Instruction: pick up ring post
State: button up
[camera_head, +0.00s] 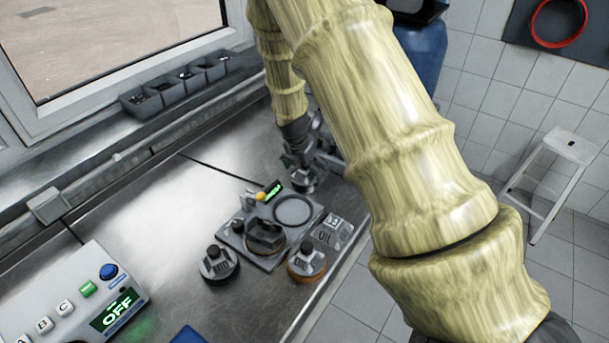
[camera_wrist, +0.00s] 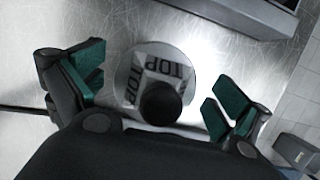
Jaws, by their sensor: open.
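The ring post is a round, pale metallic disc (camera_wrist: 150,70) marked "TOP", with a dark round knob (camera_wrist: 161,103). It lies between the fingers of my gripper (camera_wrist: 157,92) in the wrist view. The fingers are spread, with green pads on both sides and visible gaps to the disc. In the head view my gripper (camera_head: 308,158) is low over the metal bench, behind the fixture; the post there is mostly hidden by it.
A grey fixture plate (camera_head: 270,257) with a ring recess and a green display sits in front of my gripper. A control box (camera_head: 75,300) reading "OFF" is at lower left. Small bins (camera_head: 170,90) line the windowsill. The bench left of my gripper is clear.

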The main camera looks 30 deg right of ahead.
jog(key=shift+d+f, duration=0.15)
jog(key=shift+f, duration=0.3)
jog(key=c, duration=1)
jog(key=shift+c, duration=0.5)
jog(key=shift+r, duration=0.15)
